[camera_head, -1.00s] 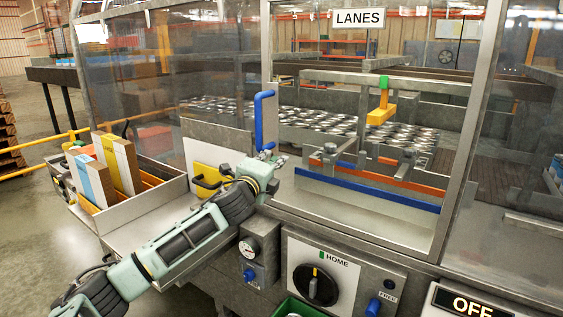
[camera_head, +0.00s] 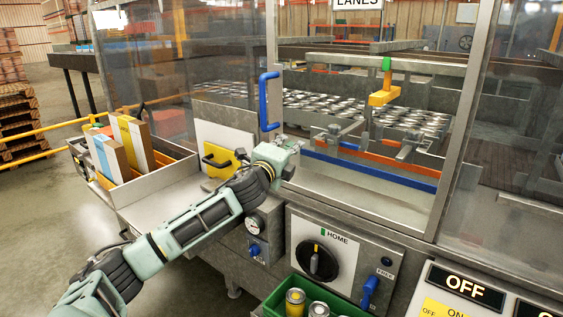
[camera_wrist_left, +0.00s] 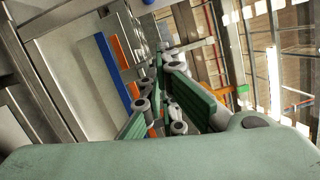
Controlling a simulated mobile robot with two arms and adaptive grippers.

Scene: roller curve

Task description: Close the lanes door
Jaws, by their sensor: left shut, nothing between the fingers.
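The lanes opening sits under the LANES sign (camera_head: 357,3), between metal posts. A blue upright handle (camera_head: 268,102) stands at its left post, beside the clear left panel. No pane shows clearly across the opening, so how far the door stands open is hard to tell. My left gripper (camera_head: 288,144) is shut and empty, just below and right of the handle, near the opening's lower left corner. It does not hold the handle. In the left wrist view its fingers (camera_wrist_left: 166,72) point toward the blue and orange rails. My right gripper is out of view.
Inside are a blue rail (camera_head: 370,170), an orange rail (camera_head: 390,163), a yellow lever (camera_head: 383,97) and many cans. A box bin (camera_head: 150,180) stands left. Below are a HOME knob panel (camera_head: 318,262), a green can crate (camera_head: 272,304) and an OFF panel (camera_head: 465,289).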

